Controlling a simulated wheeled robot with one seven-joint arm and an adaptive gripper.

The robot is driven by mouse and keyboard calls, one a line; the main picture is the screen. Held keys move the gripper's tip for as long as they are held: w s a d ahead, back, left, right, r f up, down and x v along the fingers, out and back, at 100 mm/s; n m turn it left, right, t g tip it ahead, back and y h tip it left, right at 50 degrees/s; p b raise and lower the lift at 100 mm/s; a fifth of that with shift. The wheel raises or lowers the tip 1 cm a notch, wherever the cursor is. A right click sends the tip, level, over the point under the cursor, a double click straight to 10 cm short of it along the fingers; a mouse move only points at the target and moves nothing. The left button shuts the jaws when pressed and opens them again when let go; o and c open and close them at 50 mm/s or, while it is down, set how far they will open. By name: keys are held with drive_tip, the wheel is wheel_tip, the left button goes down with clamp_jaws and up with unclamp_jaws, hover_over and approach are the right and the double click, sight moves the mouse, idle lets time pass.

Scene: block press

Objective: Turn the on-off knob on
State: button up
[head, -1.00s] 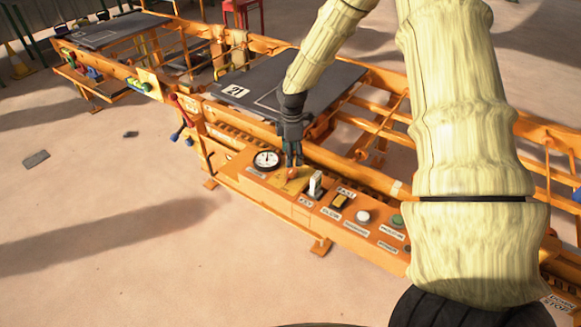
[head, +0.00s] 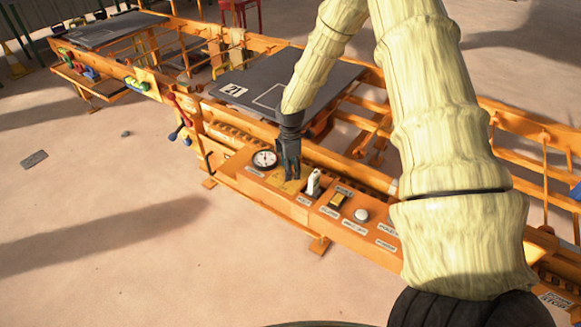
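My gripper (head: 289,172) is dark and points down over the yellow plate (head: 280,186) on the orange control panel (head: 262,195), between the gauge and the white lever switch. A knob on this plate is hidden or too small to make out behind my fingers, and I cannot tell whether they touch it. The finger gap is not clear from this view. The white lever switch (head: 314,182) stands upright just right of my gripper. None of the labels can be read as on or off.
A round gauge (head: 265,160) is left of my gripper. A yellow rocker switch (head: 338,200) and a white button (head: 361,215) are to the right. A dark plate marked 21 (head: 240,90) lies behind.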

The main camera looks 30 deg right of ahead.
drive_tip(key=c, duration=0.8)
drive_tip(key=shift+r+m, duration=0.1)
drive_tip(key=shift+m, duration=0.3)
drive_tip(key=shift+m+p, duration=0.8)
drive_tip(key=shift+m, duration=0.1)
drive_tip(key=m+p, duration=0.1)
drive_tip(key=m, duration=0.3)
drive_tip(key=shift+m+p, duration=0.3)
drive_tip(key=shift+p, duration=0.1)
drive_tip(key=m+p, duration=0.1)
drive_tip(key=m, duration=0.2)
drive_tip(key=shift+w+m+p, duration=0.1)
drive_tip(key=shift+m+p, duration=0.25)
drive_tip(key=shift+m, duration=1.55)
